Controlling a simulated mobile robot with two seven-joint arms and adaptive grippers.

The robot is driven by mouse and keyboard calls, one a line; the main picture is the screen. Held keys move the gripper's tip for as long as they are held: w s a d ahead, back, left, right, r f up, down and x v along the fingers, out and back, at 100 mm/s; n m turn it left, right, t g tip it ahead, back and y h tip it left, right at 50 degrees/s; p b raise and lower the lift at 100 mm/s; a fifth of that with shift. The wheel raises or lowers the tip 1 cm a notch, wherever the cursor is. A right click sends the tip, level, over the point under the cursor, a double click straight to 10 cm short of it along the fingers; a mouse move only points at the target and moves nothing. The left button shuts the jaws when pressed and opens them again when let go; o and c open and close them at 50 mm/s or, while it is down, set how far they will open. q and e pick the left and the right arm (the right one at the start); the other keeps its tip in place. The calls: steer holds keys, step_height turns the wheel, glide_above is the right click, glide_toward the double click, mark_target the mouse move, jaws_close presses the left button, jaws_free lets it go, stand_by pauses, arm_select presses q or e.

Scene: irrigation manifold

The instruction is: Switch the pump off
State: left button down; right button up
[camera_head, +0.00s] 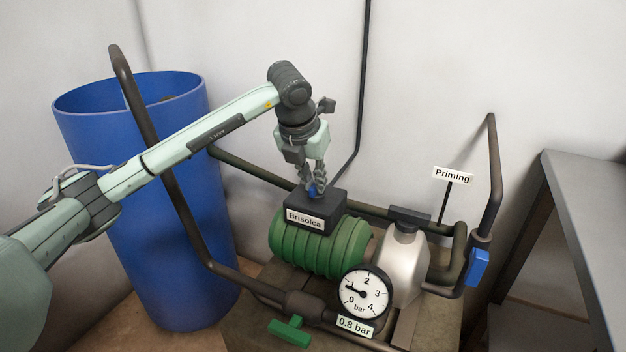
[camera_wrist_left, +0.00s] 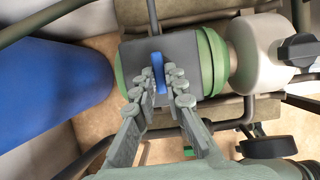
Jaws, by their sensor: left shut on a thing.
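The pump has a green ribbed motor (camera_head: 345,247) with a dark switch box (camera_head: 330,205) labelled "Brisolca" on top. A small blue switch (camera_wrist_left: 158,72) stands on the box's top face in the wrist view. My left gripper (camera_head: 313,190) is above the box, pointing down, its fingers shut on the blue switch. In the wrist view the left gripper (camera_wrist_left: 160,84) has a fingertip on each side of the switch. The fingers partly hide the switch in the head view. My right gripper is not in view.
A blue barrel (camera_head: 160,250) stands at the left. A gauge (camera_head: 365,292) sits in front, with a "0.8 bar" label. A green valve handle (camera_head: 289,331) is low in front; a blue one (camera_head: 478,267) is at the right. A grey table (camera_head: 590,190) stands far right.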

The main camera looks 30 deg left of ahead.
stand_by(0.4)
arm_select(q)
steer(key=c, duration=1.6)
jaws_free()
steer(key=shift+r, duration=0.15)
steer(key=v, duration=1.1)
steer(key=shift+s+d+r, duration=0.1)
steer(key=shift+r, duration=0.3)
steer(key=shift+s+f, duration=0.1)
